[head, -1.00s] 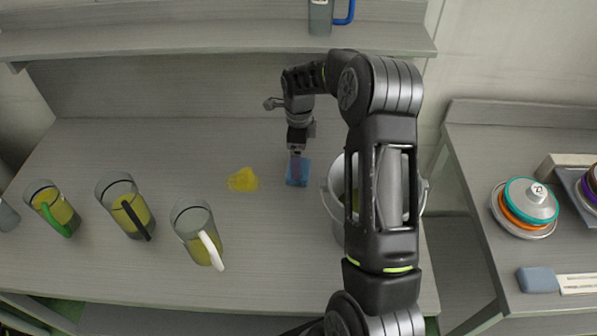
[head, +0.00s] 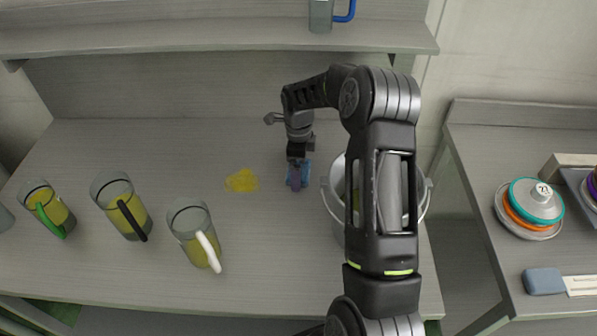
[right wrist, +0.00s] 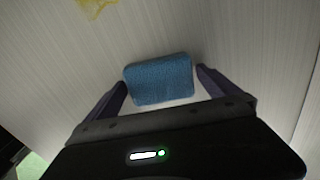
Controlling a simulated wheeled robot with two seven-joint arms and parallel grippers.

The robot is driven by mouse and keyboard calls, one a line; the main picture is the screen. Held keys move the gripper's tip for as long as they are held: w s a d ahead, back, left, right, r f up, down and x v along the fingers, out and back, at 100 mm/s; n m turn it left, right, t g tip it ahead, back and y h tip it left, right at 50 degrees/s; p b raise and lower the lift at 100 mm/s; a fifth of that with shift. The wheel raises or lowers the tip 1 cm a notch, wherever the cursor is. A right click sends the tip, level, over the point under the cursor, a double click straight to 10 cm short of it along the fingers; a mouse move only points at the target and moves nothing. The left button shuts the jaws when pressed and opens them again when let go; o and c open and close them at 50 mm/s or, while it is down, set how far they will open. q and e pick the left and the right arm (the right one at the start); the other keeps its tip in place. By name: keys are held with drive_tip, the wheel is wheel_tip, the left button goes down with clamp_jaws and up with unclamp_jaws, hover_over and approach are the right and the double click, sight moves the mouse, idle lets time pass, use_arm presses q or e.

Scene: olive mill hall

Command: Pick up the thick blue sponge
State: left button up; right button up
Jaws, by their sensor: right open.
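The thick blue sponge (head: 306,170) lies on the grey table in the head view, partly hidden by my right gripper (head: 296,184). In the right wrist view the sponge (right wrist: 159,78) lies between the two open fingers of my right gripper (right wrist: 162,85). A gap shows between the sponge and the right finger, and the left finger is close to its other side. I cannot tell whether either finger touches it. My left gripper is not in view.
A yellow spill (head: 242,180) lies left of the sponge. A metal bucket (head: 337,190) stands close on the right, partly behind my arm. Three jugs of yellow-green liquid, one a white-handled jug (head: 193,235), stand at left. A second, flatter blue sponge (head: 543,281) lies on the right table.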

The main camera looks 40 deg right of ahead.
drive_tip(key=shift+c, duration=0.2)
drive_tip(key=c, duration=1.1)
wheel_tip(320, 180, up, 10)
drive_tip(key=shift+r+b, duration=0.1)
drive_tip(key=shift+b, duration=0.9)
drive_tip(key=o, duration=0.7)
drive_tip(key=c, duration=0.6)
